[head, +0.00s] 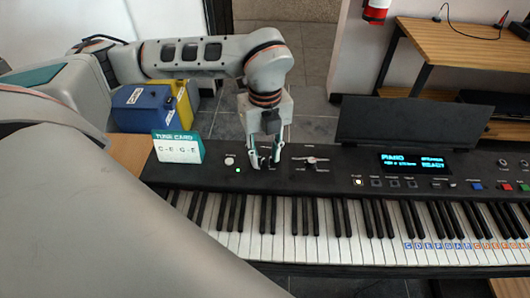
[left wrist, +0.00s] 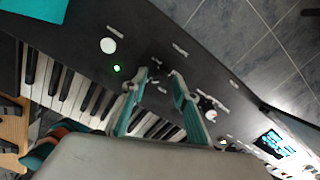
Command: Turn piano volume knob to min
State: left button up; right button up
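The piano (head: 215,180) is a long black keyboard with a dark top panel. My left gripper (head: 265,160) points down at this panel, its teal fingers open with a gap between them. In the left wrist view the gripper (left wrist: 160,80) straddles a patch of panel with small white markings. The volume knob cannot be made out clearly there; the fingers and dark panel hide it. A silver knob-like control (head: 310,160) sits just right of the fingers and also shows in the left wrist view (left wrist: 208,112). The labels are too small to read surely. My right gripper is out of view.
A tune card (head: 178,148) stands on the panel's left end. A white round button (head: 229,161) and a green light are left of the fingers. A lit display (head: 412,163) and dark music stand (head: 400,122) are to the right. Blue and yellow boxes (head: 145,108) stand behind.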

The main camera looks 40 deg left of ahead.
aim_at(265, 158)
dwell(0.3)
pick_arm(q)
notch_tip(265, 158, up, 12)
dwell(0.5)
dwell(0.5)
